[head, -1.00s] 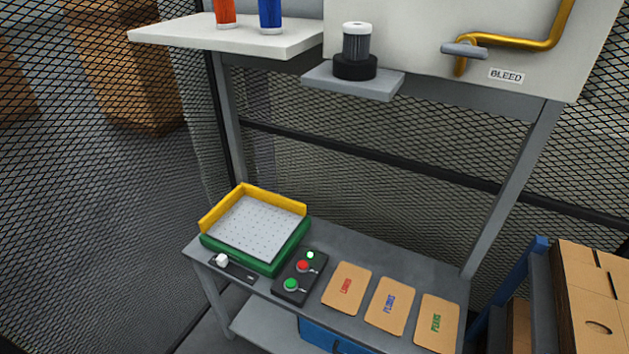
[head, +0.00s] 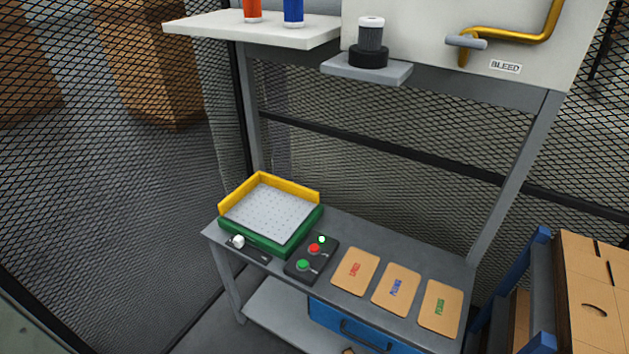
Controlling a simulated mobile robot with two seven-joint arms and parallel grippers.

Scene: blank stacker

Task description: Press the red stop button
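The red button (head: 314,248) sits on a dark control box (head: 298,270) on the grey bench. A green button (head: 303,265) is nearer the front of the same box, and a small lit green-white lamp (head: 321,239) is behind the red one. Each button has a small light tag or lever at its right side; the detail is too small to tell. Neither of my grippers shows in the head view.
Left of the box is a green tray with a yellow rim (head: 270,184) and a white-knobbed slider (head: 238,241). Several tan cards, one marked in red (head: 355,271), lie to the right. A shelf (head: 366,69) overhangs behind. Wooden boxes (head: 592,290) stand at right.

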